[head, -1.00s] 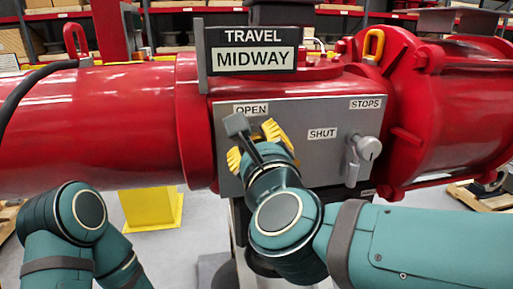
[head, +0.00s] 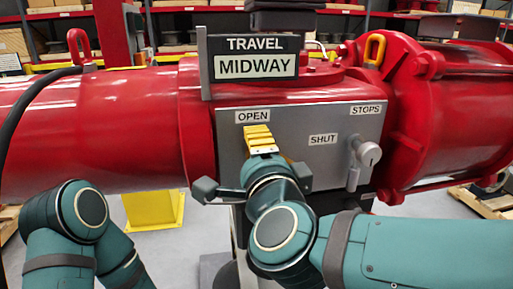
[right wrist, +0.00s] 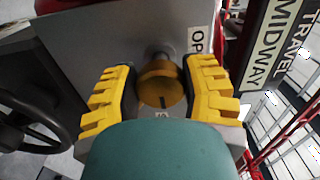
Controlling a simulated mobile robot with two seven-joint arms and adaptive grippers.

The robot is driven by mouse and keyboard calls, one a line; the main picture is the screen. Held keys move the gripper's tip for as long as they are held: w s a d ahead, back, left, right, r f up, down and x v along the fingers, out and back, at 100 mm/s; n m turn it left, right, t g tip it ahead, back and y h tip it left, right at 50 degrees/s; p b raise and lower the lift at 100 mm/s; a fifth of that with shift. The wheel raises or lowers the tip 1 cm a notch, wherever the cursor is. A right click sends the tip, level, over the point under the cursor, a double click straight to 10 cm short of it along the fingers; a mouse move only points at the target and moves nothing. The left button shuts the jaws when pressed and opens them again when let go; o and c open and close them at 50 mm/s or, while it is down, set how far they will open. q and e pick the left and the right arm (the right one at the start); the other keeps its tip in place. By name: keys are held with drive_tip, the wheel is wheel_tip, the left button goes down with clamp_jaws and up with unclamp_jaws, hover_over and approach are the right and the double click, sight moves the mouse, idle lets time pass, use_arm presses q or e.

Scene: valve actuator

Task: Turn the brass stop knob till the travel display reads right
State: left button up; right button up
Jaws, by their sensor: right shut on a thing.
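The travel display (head: 255,66) on top of the red actuator reads MIDWAY. It also shows, tilted, at the right of the right wrist view (right wrist: 283,40). The brass stop knob (right wrist: 160,88) sticks out of the grey panel below the OPEN label, with a dark mark on its face. My right gripper (head: 259,140) is shut on the knob, its yellow fingers on either side of it in the right wrist view. In the head view the gripper hides the knob. My left gripper is out of view; only bent left arm links show at the lower left.
The grey panel (head: 290,118) carries OPEN, SHUT and STOPS labels. A grey lever handle (head: 368,153) sits at its right side. A dark handwheel (right wrist: 38,115) shows at the left of the right wrist view.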

drive_tip(key=n+p, duration=0.1)
drive_tip(key=n, duration=0.4)
drive_tip(key=shift+n, duration=0.3)
idle(0.4)
drive_tip(key=o, duration=1.2)
drive_tip(key=shift+f, duration=0.1)
drive_tip(key=s, duration=0.2)
drive_tip(key=s+d, duration=0.1)
drive_tip(key=s, duration=0.4)
drive_tip(key=shift+s+d, duration=0.2)
drive_tip(key=shift+d, duration=0.1)
